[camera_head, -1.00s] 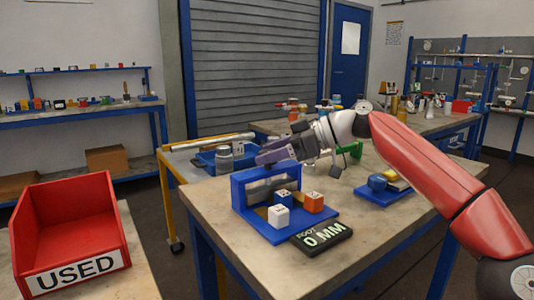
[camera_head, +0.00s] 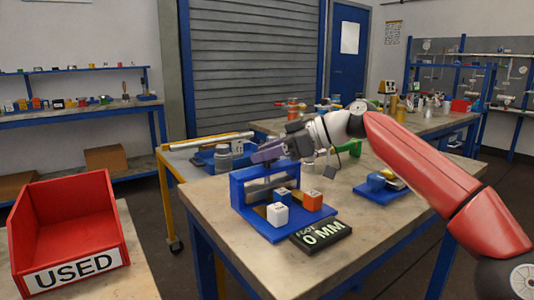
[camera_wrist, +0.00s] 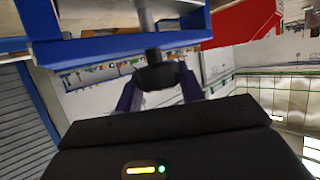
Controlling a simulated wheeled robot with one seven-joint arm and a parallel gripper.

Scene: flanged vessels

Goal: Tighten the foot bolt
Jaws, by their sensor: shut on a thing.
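A blue clamp frame (camera_head: 237,190) stands on a blue base plate on the workbench. My gripper (camera_head: 257,155) is just above its top bar, with purple fingers. In the wrist view my gripper (camera_wrist: 156,82) is shut on the dark head of the foot bolt (camera_wrist: 152,57), whose grey shank runs to the blue frame. In the head view the fingers hide the bolt head. A grey bar (camera_head: 270,187) shows inside the frame's opening.
White (camera_head: 278,215), blue (camera_head: 281,195) and orange (camera_head: 312,201) blocks sit close by the frame. A blue tray (camera_head: 372,193) with items lies to the right. A red bin (camera_head: 70,225) marked USED stands at the left. The bench front right is clear.

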